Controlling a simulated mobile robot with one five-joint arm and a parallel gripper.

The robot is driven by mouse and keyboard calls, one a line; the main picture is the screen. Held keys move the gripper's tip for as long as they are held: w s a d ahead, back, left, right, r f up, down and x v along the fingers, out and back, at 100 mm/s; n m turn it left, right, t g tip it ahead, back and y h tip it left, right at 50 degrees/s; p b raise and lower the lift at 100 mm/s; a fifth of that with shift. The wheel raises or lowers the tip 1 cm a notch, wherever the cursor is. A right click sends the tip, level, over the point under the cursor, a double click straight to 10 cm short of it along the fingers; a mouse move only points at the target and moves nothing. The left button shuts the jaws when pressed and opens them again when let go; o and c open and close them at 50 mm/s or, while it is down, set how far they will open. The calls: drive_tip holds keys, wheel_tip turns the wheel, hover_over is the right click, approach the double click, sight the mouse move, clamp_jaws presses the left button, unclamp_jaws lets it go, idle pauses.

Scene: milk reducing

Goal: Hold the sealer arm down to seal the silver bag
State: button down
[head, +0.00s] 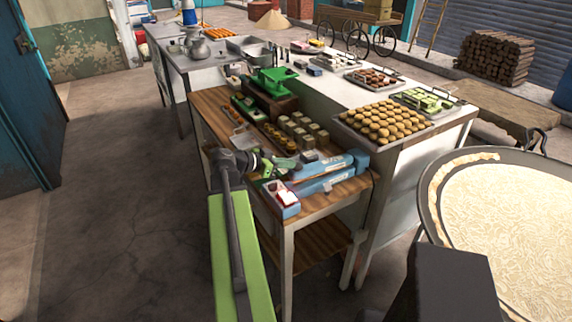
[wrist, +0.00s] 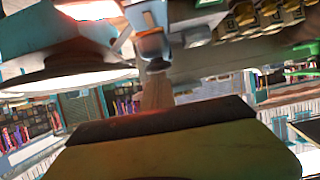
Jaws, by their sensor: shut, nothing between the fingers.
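The blue sealer (head: 318,186) lies at the near end of the wooden side table, with a long blue bar along its back and a white and red part at its near left end. In the wrist view a blue shape at the upper left may be part of it, but it is too close to tell. My gripper (head: 277,165) is shut and empty, beside the sealer's left side, low over the table. I cannot tell whether it touches the sealer. I cannot make out the silver bag for certain in either view.
A green scale (head: 272,80) and several small jars (head: 303,130) stand farther back on the wooden table (head: 208,100). A tray of round sweets (head: 385,122) sits on the white counter to the right. A wide pan (head: 490,210) is at the near right. The floor at left is clear.

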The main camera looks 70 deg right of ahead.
drive_tip(key=f+p+v, duration=0.1)
drive_tip(key=v, duration=0.9)
drive_tip(key=shift+w+a+r, duration=0.15)
drive_tip(key=shift+w+a, duration=0.15)
drive_tip(key=shift+w, duration=0.15)
drive_tip(key=w+a+f+n+t, duration=0.2)
drive_tip(key=w+a+n+t, duration=0.1)
drive_tip(key=w+a, duration=0.8)
drive_tip(key=w+a+f+n+t, duration=0.35)
drive_tip(key=w+a, duration=0.65)
drive_tip(key=w, duration=0.4)
drive_tip(key=w+a+f+n+y, duration=0.1)
drive_tip(key=a+f+n+y, duration=0.2)
drive_tip(key=a, duration=0.9)
drive_tip(key=w+a+f+n+t+y, duration=0.1)
drive_tip(key=w+a+f+n+y, duration=0.1)
drive_tip(key=a+n, duration=0.8)
drive_tip(key=w+a+f+n+t+y, duration=0.1)
drive_tip(key=a+f+n+y, duration=0.3)
drive_tip(key=a, duration=1)
drive_tip(key=w+n, duration=0.1)
drive_tip(key=n, duration=0.2)
drive_tip(key=shift+a+y, duration=0.4)
drive_tip(key=shift+d, duration=0.1)
